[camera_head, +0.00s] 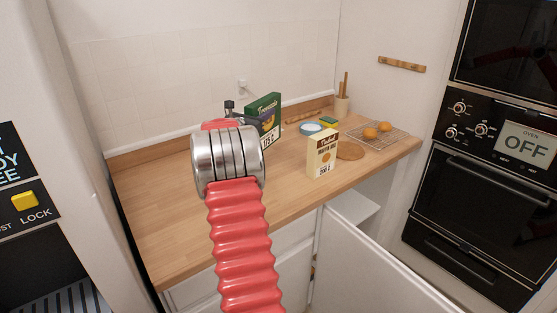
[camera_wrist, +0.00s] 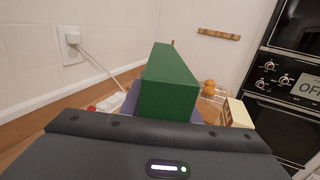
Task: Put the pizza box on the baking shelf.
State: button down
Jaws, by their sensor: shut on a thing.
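The green pizza box (camera_head: 265,110) is upright over the rear of the wooden counter, with printing on its front. My gripper (camera_head: 262,122) is shut on it, partly hidden behind my metal wrist. In the wrist view the pizza box (camera_wrist: 168,84) stands straight ahead of my gripper (camera_wrist: 150,116). I cannot tell whether its bottom touches the counter. A white shelf (camera_head: 352,205) shows inside the open cabinet below the counter; I cannot tell whether it is the baking shelf.
A cream waffle-mix box (camera_head: 321,155) stands near the counter's front edge. The cabinet door (camera_head: 365,265) hangs open. The counter's left part is clear.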

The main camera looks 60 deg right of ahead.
aim_at(264, 136)
jog(key=shift+f, duration=3)
jog(key=shift+f, duration=1.85)
jog(key=shift+f, duration=0.1)
jog(key=c, duration=1.4)
grip_release()
jog(key=shift+f, duration=0.1)
jog(key=shift+o, duration=0.2)
